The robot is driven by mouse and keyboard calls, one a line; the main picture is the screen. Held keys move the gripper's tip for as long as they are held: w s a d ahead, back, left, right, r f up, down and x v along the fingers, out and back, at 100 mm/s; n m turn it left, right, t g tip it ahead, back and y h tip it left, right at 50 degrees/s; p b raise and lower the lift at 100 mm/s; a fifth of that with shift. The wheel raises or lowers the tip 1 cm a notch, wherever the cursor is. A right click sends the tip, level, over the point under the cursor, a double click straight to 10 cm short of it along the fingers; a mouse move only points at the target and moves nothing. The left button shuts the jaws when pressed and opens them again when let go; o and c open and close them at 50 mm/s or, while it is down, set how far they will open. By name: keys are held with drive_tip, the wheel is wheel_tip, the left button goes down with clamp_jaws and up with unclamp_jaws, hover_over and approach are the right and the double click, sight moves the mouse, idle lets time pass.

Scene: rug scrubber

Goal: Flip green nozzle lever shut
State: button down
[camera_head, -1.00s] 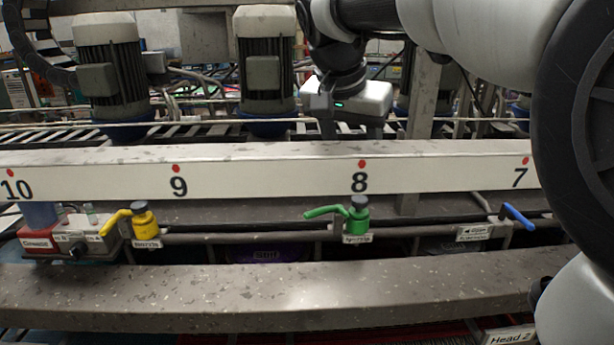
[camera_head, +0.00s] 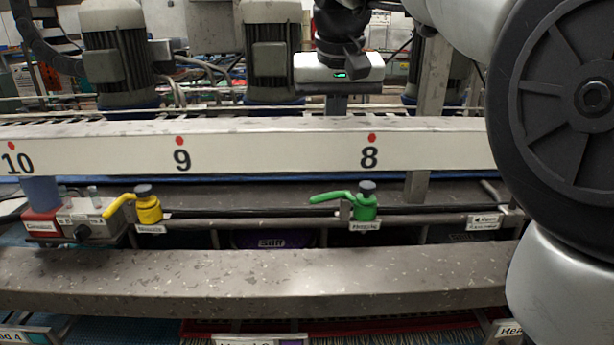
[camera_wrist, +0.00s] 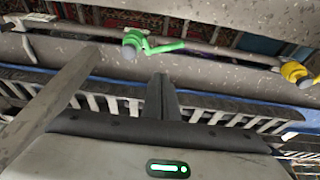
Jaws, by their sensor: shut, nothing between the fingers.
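The green nozzle lever (camera_head: 331,197) extends left from its green valve body (camera_head: 366,207), which has a dark cap, on the pipe below the number 8. In the wrist view the green lever (camera_wrist: 166,47) shows near the top, pointing right. My gripper (camera_head: 337,106) is above and behind the white numbered beam, apart from the lever; its fingertips are partly hidden by the beam in the head view. In the wrist view my gripper's fingers (camera_wrist: 161,88) are shut together and empty, a little short of the lever in the picture.
The white numbered beam (camera_head: 270,152) lies between my gripper and the valve pipe. A yellow valve (camera_head: 148,208) stands to the left. A speckled grey beam (camera_head: 250,285) runs in front. A metal post (camera_head: 434,75) stands right of my gripper. Motors (camera_head: 270,55) are behind.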

drive_tip(key=shift+w+a+r+n+y+b, duration=0.25)
drive_tip(key=shift+a+n, duration=0.2)
drive_tip(key=shift+n, duration=0.4)
drive_tip(key=shift+w+a+n+y+b, duration=0.15)
drive_tip(key=shift+a+n+y, duration=0.3)
drive_tip(key=shift+n, duration=0.35)
drive_tip(key=shift+w+a+r+n+y+b, duration=0.2)
drive_tip(key=shift+a+n, duration=0.3)
drive_tip(key=shift+n, duration=0.35)
drive_tip(key=f+b, duration=0.1)
drive_tip(key=f, duration=0.5)
drive_tip(key=f+b, duration=0.1)
drive_tip(key=f, duration=0.3)
drive_tip(key=shift+w+a+b, duration=0.1)
drive_tip(key=shift+w+b, duration=0.15)
drive_tip(key=shift+b, duration=0.1)
drive_tip(key=shift+s+d+f, duration=0.15)
drive_tip(key=shift+s+d, duration=0.05)
drive_tip(key=shift+s, duration=0.25)
